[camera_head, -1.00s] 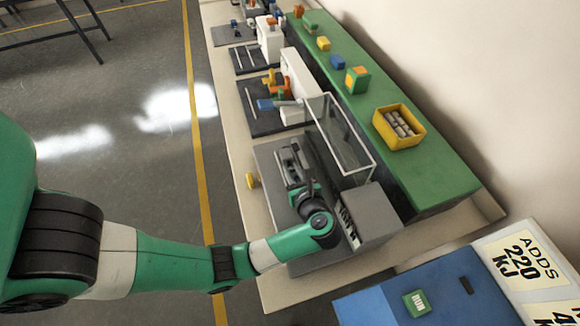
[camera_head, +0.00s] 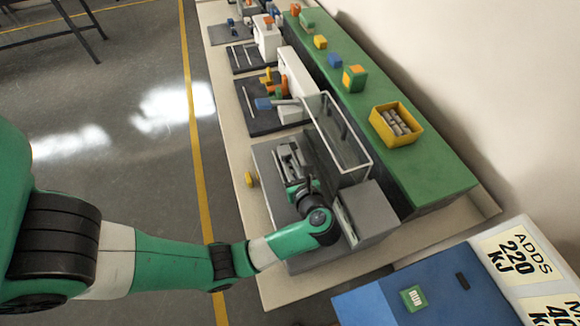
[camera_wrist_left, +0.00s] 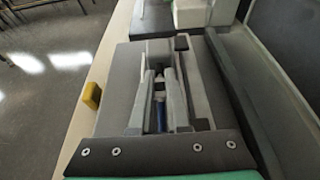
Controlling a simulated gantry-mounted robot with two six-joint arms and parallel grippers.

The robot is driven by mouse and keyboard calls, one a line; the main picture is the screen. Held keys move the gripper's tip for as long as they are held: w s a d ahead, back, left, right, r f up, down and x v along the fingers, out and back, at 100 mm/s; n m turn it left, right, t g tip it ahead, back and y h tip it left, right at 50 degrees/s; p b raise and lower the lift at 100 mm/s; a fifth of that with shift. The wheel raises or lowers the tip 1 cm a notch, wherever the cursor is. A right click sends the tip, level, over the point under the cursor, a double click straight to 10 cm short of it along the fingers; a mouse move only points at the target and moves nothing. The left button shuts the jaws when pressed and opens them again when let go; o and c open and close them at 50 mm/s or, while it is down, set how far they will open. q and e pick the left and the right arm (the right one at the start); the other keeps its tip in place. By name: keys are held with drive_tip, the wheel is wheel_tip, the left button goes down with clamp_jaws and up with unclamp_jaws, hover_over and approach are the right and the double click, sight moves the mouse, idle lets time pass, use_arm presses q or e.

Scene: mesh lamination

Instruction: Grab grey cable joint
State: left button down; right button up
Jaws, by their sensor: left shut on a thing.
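My left gripper (camera_head: 290,160) reaches over the grey machine base, beside the clear guard. In the left wrist view its two fingers (camera_wrist_left: 160,98) are closed around a small light-grey piece (camera_wrist_left: 159,86), which looks like the grey cable joint. Most of the piece is hidden between the fingers, and a blue part (camera_wrist_left: 162,116) shows just below it. More grey joints lie in the yellow bin (camera_head: 378,123) on the green shelf. My right gripper is not in view.
The clear-walled guard (camera_head: 371,160) and a grey box (camera_head: 367,212) stand close to the right of my gripper. A yellow button (camera_head: 249,179) sits at the bench's left edge.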

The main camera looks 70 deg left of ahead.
use_arm(q)
drive_tip(key=s+d+r+p, duration=0.9)
drive_tip(key=r+p, duration=0.3)
drive_tip(key=p, duration=0.5)
drive_tip(key=shift+s, duration=0.9)
